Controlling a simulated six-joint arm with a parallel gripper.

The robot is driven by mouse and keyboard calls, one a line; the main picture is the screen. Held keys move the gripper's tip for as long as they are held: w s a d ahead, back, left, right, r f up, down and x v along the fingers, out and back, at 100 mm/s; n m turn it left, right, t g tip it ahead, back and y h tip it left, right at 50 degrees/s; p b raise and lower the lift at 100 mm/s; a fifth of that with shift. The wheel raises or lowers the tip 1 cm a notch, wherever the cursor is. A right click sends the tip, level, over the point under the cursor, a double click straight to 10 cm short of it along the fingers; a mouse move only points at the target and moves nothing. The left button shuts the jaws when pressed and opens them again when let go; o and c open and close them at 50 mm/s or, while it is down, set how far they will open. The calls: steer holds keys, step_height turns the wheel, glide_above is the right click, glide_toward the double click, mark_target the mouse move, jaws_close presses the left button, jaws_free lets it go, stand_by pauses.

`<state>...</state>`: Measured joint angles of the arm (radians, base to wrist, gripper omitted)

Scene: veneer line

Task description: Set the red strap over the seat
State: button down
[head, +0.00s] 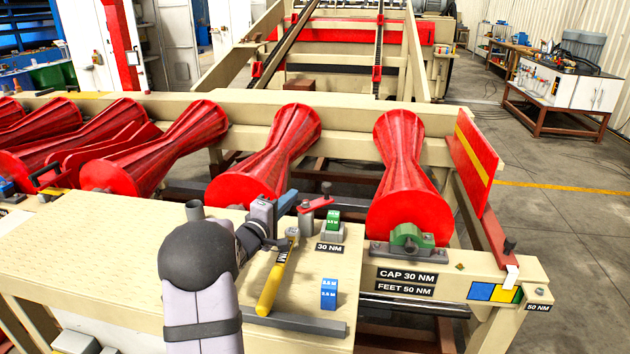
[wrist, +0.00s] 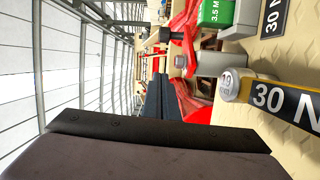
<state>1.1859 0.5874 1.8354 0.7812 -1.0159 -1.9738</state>
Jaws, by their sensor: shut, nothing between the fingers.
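A short red strap (head: 317,205) sits on a grey post (head: 306,223) on the bench, with dark bolts standing at it. In the wrist view, the red strap (wrist: 184,20) shows above the grey post (wrist: 207,63). A green block (head: 333,217) stands on a small grey base (head: 332,235) just right of the post. A green cap on a grey bearing block (head: 405,238) holds the near end of the right roller. My gripper (head: 288,201) is shut and empty, just left of the strap. Its dark fingers (wrist: 160,95) also show in the wrist view.
A yellow-handled torque wrench (head: 272,285) lies near my gripper, and a blue block (head: 328,293) stands right of it. Several red rollers (head: 400,165) stand behind the bench (head: 110,250). A red guard plate (head: 474,160) rises at the right.

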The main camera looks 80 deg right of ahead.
steer(key=shift+w+a+n, duration=0.1)
steer(key=shift+w+n, duration=0.05)
steer(key=shift+n, duration=0.25)
steer(key=shift+s+d+p, duration=0.9)
steer(key=shift+s+d, duration=0.1)
steer(key=shift+d, duration=0.25)
steer(key=shift+s+d+p, duration=0.95)
steer(key=shift+d, duration=0.25)
steer(key=shift+s+d+p, duration=0.9)
steer(key=shift+s+d, duration=0.1)
steer(key=shift+d, duration=0.25)
steer(key=shift+g, duration=0.3)
